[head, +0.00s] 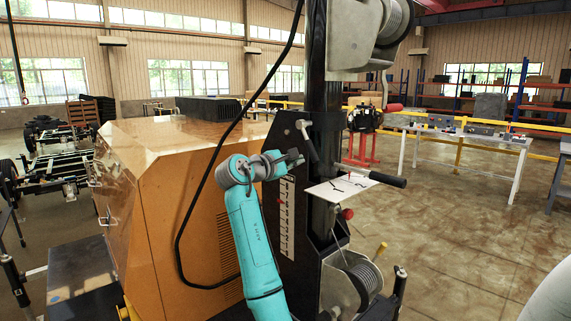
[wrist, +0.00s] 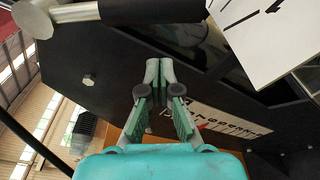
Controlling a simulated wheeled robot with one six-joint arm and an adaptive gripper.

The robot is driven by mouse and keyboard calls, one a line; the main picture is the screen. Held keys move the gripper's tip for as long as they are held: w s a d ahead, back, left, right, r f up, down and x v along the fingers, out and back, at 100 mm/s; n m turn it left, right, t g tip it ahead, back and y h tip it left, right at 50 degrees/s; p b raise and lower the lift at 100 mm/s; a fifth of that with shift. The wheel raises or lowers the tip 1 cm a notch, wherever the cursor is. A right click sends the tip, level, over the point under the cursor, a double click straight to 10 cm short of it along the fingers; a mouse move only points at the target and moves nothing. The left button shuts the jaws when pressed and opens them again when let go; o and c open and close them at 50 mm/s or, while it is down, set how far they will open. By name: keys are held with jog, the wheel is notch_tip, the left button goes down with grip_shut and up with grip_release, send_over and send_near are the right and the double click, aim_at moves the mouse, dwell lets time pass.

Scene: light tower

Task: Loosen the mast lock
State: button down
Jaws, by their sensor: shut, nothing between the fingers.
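My gripper (head: 296,159) is shut and empty in front of the black mast plate. In the wrist view its fingertips (wrist: 159,70) meet, with nothing between them. A lever with a black grip (head: 311,146), which looks like the mast lock, sits on the mast just above and right of my fingertips. In the wrist view its black grip (wrist: 150,11) and round metal end (wrist: 32,18) cross the top edge, apart from my fingers. The grip's far end is cut off or hidden there.
A white marked plate (head: 340,188) juts out right of my gripper, beside a black crank handle (head: 388,179) and a red knob (head: 347,214). A numbered scale (head: 287,220) is below. The orange housing (head: 165,190) and a hanging black cable (head: 207,180) are left.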

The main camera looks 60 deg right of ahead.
jog(key=shift+s+a+r, duration=0.3)
jog(key=shift+s+r, duration=0.25)
jog(key=shift+s, duration=0.25)
jog(key=shift+s+a+r, duration=0.3)
jog(key=shift+s+r, duration=0.2)
jog(key=shift+s, duration=0.25)
jog(key=shift+s+a+r+n, duration=0.15)
jog(key=shift+s+n, duration=0.15)
jog(key=shift+n, duration=0.2)
jog(key=s+a+r+n, duration=0.1)
jog(key=s+r+n, duration=0.3)
jog(key=s+r, duration=0.1)
jog(key=shift+r+g+y, duration=0.3)
jog(key=shift+r+g, duration=0.1)
jog(key=shift+r, duration=0.1)
jog(key=shift+s+r, duration=0.1)
jog(key=shift+r, duration=0.15)
